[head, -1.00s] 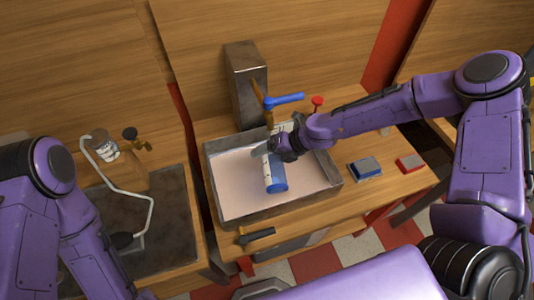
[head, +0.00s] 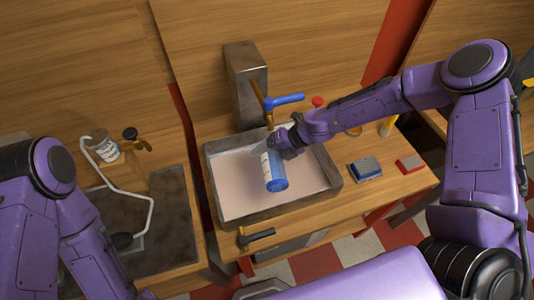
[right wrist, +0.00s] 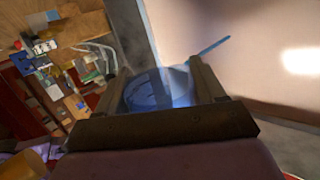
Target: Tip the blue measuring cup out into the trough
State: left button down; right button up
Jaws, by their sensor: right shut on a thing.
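The blue measuring cup (head: 275,172) is in the head view, held over the trough (head: 215,210). It is tilted well over, with a closed-looking blue round end towards the camera and a pale marked side. My right gripper (head: 284,145) is shut on the cup and hides part of it. In the right wrist view the translucent blue cup (right wrist: 160,90) sits between my two fingers. The trough is a grey metal basin with a pale, flat inside. Any contents or stream from the cup cannot be made out.
A blue-handled tap (head: 283,101) stands behind the trough by a metal column (head: 246,85). A blue-and-grey block (head: 365,169) and a red one (head: 410,164) lie right of the trough. A black-handled tap (head: 256,236) is in front. A labelled jar (head: 104,148) stands left.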

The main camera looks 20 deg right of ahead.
dwell(0.5)
jog(key=shift+w+d+g, duration=0.1)
jog(key=shift+w+g, duration=0.05)
jog(key=shift+g, duration=0.25)
jog(key=shift+m, duration=0.3)
